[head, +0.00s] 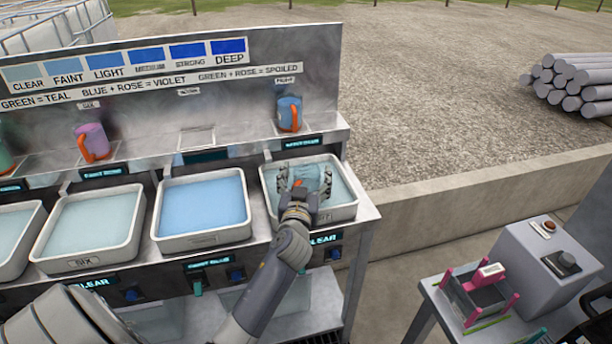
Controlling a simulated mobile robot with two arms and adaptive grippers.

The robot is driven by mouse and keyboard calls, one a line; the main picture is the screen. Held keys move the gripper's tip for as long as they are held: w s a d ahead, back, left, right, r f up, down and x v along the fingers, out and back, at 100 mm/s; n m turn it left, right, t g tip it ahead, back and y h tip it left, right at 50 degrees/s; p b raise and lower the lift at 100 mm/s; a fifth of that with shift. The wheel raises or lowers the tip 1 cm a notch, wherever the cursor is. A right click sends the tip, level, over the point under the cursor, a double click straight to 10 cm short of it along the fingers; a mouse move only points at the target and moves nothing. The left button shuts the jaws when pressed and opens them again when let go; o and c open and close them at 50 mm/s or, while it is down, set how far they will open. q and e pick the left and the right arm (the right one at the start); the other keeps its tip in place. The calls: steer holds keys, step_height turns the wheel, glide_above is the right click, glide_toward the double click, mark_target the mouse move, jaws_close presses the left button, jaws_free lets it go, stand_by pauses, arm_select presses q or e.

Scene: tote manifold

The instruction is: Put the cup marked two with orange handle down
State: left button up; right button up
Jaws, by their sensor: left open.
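My left gripper (303,180) is over the rightmost tote (347,210), with its fingers spread and open. Between the fingers is a pale blue, see-through cup (318,176) with a bit of orange at its handle; the fingers hide much of it, and no mark on it can be read. The cup is in or just above the tote's pale liquid; I cannot tell whether it rests on the bottom. A blue cup with an orange handle (289,113) is at the back ledge behind this tote. My right gripper is not in view.
A tote of blue liquid (204,238) and a paler tote (88,258) stand to the left. A violet cup with an orange handle (92,141) is at the back ledge. An empty ledge place (197,138) lies between cups. A grey side table (448,318) is at right.

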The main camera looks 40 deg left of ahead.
arm_select(q)
steer(key=shift+r, duration=0.1)
steer(key=b+v, duration=0.1)
steer(key=v, duration=0.9)
steer(key=shift+s+d+b, duration=0.15)
steer(key=shift+s+b, duration=0.15)
steer(key=shift+s, duration=0.05)
steer(key=shift+s+d, duration=0.3)
steer(key=shift+s, duration=0.3)
